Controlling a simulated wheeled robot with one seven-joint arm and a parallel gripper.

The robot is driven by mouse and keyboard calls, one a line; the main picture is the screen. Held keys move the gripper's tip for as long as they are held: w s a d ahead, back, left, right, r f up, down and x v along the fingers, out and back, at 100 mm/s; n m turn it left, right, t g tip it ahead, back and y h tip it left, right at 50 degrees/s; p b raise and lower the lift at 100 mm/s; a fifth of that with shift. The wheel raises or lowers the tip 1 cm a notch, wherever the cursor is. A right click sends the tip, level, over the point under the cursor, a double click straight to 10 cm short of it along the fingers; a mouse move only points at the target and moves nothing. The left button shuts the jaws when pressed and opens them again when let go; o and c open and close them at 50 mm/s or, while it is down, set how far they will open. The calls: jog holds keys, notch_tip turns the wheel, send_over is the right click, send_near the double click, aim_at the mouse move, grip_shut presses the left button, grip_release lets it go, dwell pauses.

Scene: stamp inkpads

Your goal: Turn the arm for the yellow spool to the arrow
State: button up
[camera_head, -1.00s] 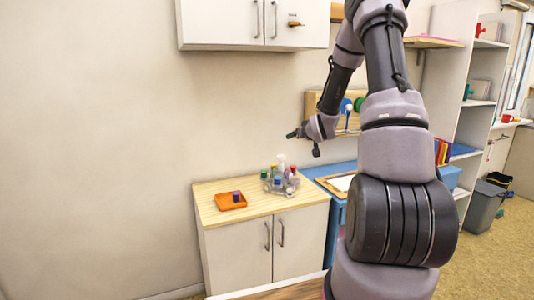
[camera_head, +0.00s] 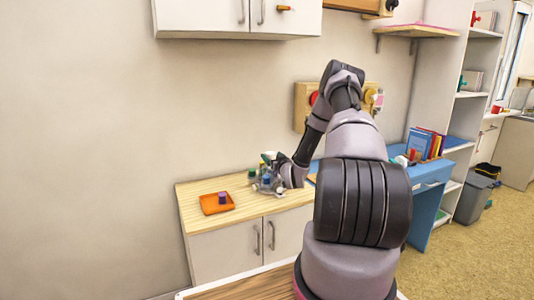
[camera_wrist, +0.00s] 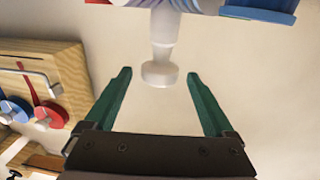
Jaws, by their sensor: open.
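A wooden board (camera_head: 301,106) is on the wall behind my arm. A red round part (camera_head: 313,98) and a small yellowish part (camera_head: 370,92) show on it; my arm hides the middle. In the wrist view the board (camera_wrist: 66,62) is at the left, with blue (camera_wrist: 16,108) and red (camera_wrist: 53,114) round parts, a pale bent rod and a thin red strip. I cannot make out a yellow spool or an arrow for certain. My gripper (camera_wrist: 158,95) is open, its green fingers apart, with a white knobbed handle (camera_wrist: 161,72) showing between and beyond them.
Small bottles or stamps (camera_head: 266,182) stand close to my gripper on the cabinet top (camera_head: 190,209). An orange tray (camera_head: 207,209) holding a purple-blue item is to the left. A blue desk (camera_head: 428,174) with books is at the right. Upper cupboards (camera_head: 235,18) hang above.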

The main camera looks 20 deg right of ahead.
jog(key=w, duration=0.6)
jog(key=shift+d, duration=0.15)
grip_shut()
